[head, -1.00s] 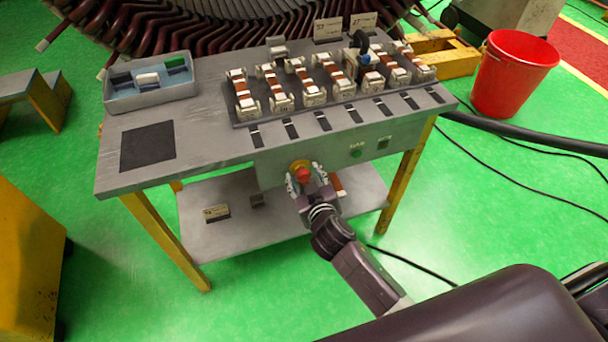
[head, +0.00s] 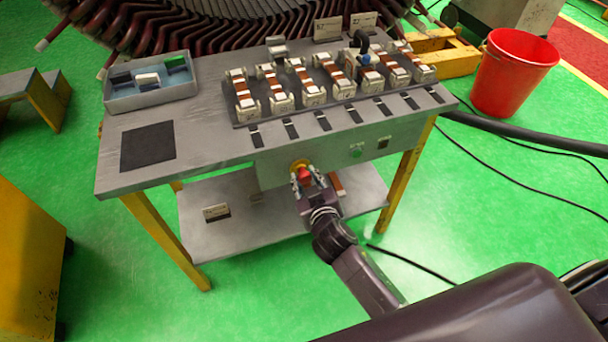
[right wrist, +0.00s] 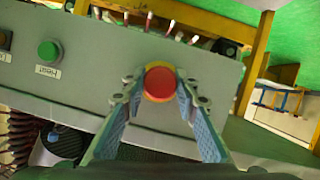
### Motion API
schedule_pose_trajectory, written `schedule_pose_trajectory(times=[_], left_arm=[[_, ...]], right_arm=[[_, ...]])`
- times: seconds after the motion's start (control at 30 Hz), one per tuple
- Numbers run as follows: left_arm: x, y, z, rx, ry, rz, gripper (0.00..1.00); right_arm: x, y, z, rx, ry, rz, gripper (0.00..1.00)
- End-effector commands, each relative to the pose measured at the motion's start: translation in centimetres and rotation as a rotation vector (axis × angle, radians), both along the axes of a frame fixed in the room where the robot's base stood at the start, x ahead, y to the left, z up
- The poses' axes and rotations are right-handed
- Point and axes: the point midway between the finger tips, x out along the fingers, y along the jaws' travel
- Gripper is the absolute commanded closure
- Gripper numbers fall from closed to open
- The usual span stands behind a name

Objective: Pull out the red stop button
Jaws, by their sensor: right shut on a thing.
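The red stop button (head: 304,175) sits on a yellow base on the front panel of the workbench. In the right wrist view the button (right wrist: 160,84) shows face on, with the yellow ring behind its upper edge. My right gripper (head: 307,181) is at the panel, with one finger on each side of the button. In the right wrist view the fingertips of my right gripper (right wrist: 160,88) are close against the button's left and right sides, shut on it. My left gripper is not in view.
A green button (head: 356,152) and a dark switch (head: 383,143) are on the same panel, right of the stop button. The bench top (head: 205,130) holds a grey bin (head: 150,97) and a row of coils. A red bucket (head: 512,73) stands on the floor at right.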

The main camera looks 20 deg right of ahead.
Motion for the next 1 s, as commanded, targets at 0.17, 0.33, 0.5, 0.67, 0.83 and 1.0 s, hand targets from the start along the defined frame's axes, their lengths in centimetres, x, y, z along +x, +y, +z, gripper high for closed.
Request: schedule_pose_trajectory(times=[0.17,0.33,0.5,0.67,0.83,1.0], left_arm=[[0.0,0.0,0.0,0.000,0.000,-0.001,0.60],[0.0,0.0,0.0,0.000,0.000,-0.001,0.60],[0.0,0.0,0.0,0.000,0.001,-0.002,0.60],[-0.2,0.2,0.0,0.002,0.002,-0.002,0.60],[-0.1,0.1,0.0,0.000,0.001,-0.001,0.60],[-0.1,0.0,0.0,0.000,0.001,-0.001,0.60]], right_arm=[[-0.1,0.1,-0.1,0.001,0.003,0.001,0.67],[-0.1,0.1,-0.1,0.000,0.002,0.000,0.54],[0.0,0.0,-0.1,-0.001,0.002,0.001,0.54],[-0.6,0.1,0.1,0.000,0.002,0.000,0.54],[-3.2,0.2,1.0,0.002,0.004,0.000,0.54],[-6.7,0.4,2.4,0.003,0.004,0.000,0.54]])
